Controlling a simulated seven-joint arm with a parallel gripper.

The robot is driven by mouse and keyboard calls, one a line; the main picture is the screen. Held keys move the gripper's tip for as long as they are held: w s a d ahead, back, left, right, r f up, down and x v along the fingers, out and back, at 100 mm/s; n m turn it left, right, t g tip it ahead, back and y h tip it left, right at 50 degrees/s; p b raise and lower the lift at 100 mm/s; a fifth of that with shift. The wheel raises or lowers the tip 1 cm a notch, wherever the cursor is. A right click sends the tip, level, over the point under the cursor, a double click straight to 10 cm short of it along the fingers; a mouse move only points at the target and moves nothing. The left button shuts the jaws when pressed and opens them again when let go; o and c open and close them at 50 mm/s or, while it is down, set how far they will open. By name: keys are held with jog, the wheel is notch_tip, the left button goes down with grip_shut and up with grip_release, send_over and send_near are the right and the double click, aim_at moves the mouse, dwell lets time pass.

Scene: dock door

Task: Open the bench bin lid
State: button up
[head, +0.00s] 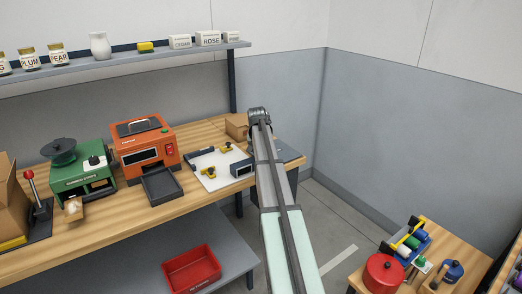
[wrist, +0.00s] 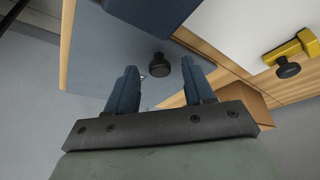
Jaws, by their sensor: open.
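In the wrist view, a flat blue-grey panel (wrist: 95,45), which looks like the bench bin lid, lies at the bench end. A round black knob (wrist: 160,67) stands on it. My gripper (wrist: 162,74) is open, with one dark blue finger on each side of the knob and nothing visibly clamped. I cannot tell whether the fingers touch the knob. In the head view, part of the grey panel (head: 291,153) shows right of my arm, lying flat at the right end of the bench. My arm hides the gripper and the knob there.
A white board (head: 215,170) with yellow clamps and a dark blue block (head: 241,169) lies left of my arm. A cardboard box (head: 236,127) stands behind. An orange machine (head: 148,150) is farther left. A side table (head: 425,262) holds a red pot (head: 383,274).

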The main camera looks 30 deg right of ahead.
jog(key=shift+c, duration=0.4)
grip_shut()
